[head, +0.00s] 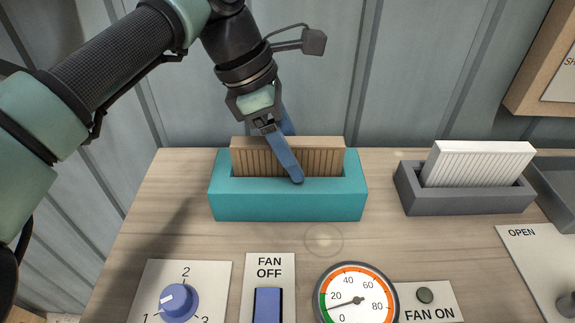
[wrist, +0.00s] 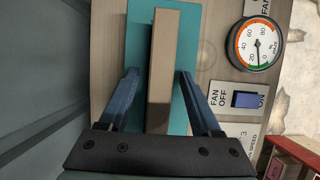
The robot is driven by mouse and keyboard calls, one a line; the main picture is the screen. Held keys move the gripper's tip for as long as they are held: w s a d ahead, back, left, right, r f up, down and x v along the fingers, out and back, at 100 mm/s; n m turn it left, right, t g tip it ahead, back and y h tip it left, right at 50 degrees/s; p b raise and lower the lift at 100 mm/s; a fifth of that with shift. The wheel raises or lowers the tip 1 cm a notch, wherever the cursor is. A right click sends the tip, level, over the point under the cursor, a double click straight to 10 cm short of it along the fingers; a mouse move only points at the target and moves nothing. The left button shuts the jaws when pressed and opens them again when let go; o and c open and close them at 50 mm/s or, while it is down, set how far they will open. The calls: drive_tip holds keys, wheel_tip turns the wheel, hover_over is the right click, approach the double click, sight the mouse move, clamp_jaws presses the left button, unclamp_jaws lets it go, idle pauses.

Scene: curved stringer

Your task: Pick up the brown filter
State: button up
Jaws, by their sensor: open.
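The brown filter (head: 246,158) stands upright in a teal holder (head: 240,204), its pleated face toward the head camera. In the wrist view the filter (wrist: 162,70) runs lengthwise between my two fingers, with the teal holder (wrist: 137,45) under it. My gripper (head: 292,158) is open, its blue fingers straddling the filter, one in front and one behind. In the wrist view my gripper (wrist: 157,73) shows a gap on both sides of the filter. The rear finger is mostly hidden behind the filter in the head view.
A white filter (head: 478,165) stands in a grey holder (head: 470,202) to the right. In front are a blue knob (head: 179,302), a fan switch (head: 267,306) and a gauge (head: 356,297). A wall panel (head: 400,70) rises behind. A wooden box (head: 545,60) hangs at upper right.

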drive_tip(key=shift+f, duration=0.2)
idle(0.3)
clamp_jaws()
